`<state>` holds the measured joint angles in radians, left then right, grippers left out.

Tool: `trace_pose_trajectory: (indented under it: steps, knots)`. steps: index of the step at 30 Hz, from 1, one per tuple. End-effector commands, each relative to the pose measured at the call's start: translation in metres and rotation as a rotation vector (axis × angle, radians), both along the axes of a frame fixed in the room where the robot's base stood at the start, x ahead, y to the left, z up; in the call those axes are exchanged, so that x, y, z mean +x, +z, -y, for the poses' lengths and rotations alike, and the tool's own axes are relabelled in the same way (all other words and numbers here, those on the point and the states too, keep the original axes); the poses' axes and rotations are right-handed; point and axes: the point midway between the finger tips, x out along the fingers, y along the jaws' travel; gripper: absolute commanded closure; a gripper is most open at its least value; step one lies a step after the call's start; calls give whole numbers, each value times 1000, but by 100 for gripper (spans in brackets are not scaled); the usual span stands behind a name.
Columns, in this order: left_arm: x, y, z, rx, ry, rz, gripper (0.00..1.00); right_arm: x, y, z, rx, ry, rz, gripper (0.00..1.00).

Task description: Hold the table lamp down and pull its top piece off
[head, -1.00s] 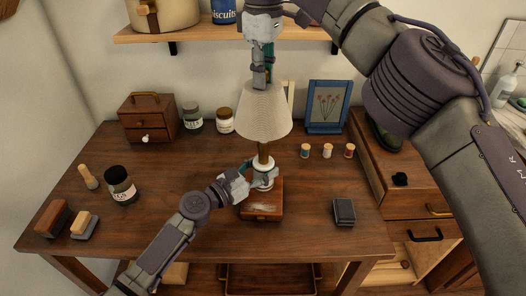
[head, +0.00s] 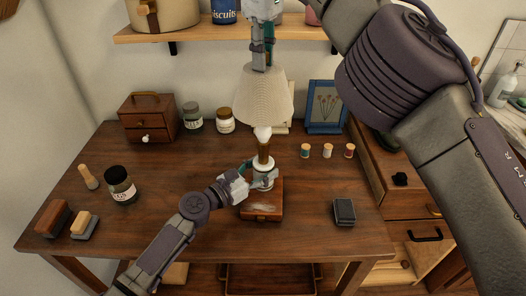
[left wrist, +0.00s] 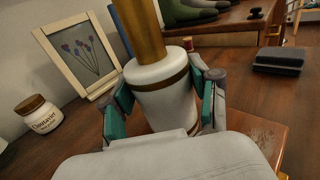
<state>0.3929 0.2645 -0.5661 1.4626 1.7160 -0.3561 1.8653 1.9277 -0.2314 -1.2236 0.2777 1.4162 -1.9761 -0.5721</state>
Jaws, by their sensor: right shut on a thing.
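The table lamp has a white base with a brass band (left wrist: 163,95) and a brass stem (head: 264,151). It stands upright on a small wooden block (head: 261,212) on the table. Its pleated cream shade (head: 264,97) hangs above the stem, with a white bulb-like piece (head: 263,133) showing under the rim; I cannot tell whether that piece touches the stem. My right gripper (head: 262,57) is shut on the top of the shade, its fingertips partly hidden. My left gripper (head: 262,179) has a finger on each side of the white base, and both pads appear to touch it in the left wrist view.
Jars (head: 225,121), a small drawer box (head: 149,118) and a blue picture frame (head: 327,106) stand behind. Several thread spools (head: 328,151) and a dark box (head: 344,211) lie to the right. A wall shelf (head: 180,36) is above.

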Motion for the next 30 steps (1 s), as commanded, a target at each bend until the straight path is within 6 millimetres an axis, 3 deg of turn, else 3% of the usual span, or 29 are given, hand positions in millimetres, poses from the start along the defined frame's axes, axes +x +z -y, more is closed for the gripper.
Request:
trace_pose_trajectory:
  steps: [1, 4, 16, 30]
  knots:
    - [0, -1, -1, 1, 1, -1, 28, 0, 0, 0, 0, 0, 0, 100]
    - [0, 0, 0, 0, 0, 0, 13, 0, 0, 0, 0, 0, 0, 100]
    - [-4, 1, -4, -2, 0, 2, 13, 0, 0, 0, 1, -1, 0, 100]
    - [-63, 0, -72, -1, 0, -1, 13, 0, 0, 0, 1, -1, 0, 100]
